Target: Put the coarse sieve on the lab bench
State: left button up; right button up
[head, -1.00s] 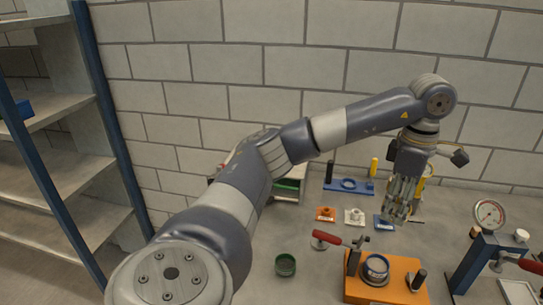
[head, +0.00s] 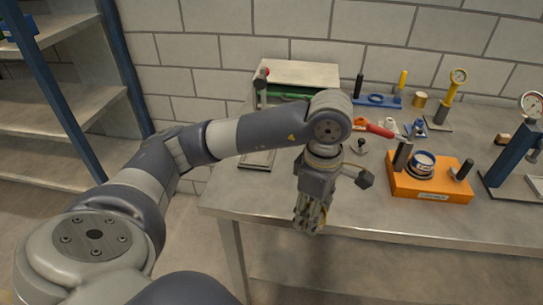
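The lab bench (head: 270,203) is a grey table along the brick wall, with its front edge in view. My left gripper (head: 308,222) points down near that edge at the middle of the head view. Its fingers look close together, but I cannot tell whether they are open or shut, or whether anything is between them. I cannot pick out a coarse sieve with certainty; part of the bench is hidden behind my wrist. A round blue-rimmed piece (head: 423,164) sits on an orange fixture (head: 432,188). My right gripper is not in view.
A grey-topped cabinet (head: 298,72) with green fronts stands at the back. A blue rack (head: 378,100), a yellow gauge stand (head: 447,98) and a red-handled clamp (head: 378,129) are behind the orange fixture. A gauge press (head: 507,152) stands right. Shelving (head: 60,125) is left.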

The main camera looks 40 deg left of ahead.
pick_arm(q)
jog(key=shift+w+a, duration=0.2)
jog(key=shift+a, duration=0.15)
jog(key=w+a+p, duration=0.1)
jog(key=w+a, duration=0.2)
jog(key=w+a+f+p, duration=0.1)
jog(key=w+a+p, duration=0.1)
jog(key=w+a, duration=0.2)
jog(key=w+a+p, duration=0.1)
jog(key=w+a, duration=0.2)
jog(key=shift+w+a+f+p, duration=0.3)
jog(key=shift+a+f, duration=0.1)
jog(key=shift+f+p, duration=0.85)
jog(key=shift+f, duration=0.95)
jog(key=shift+f+b, duration=0.15)
jog(key=shift+b, duration=0.2)
jog(key=o, duration=1)
jog(key=shift+o, duration=0.2)
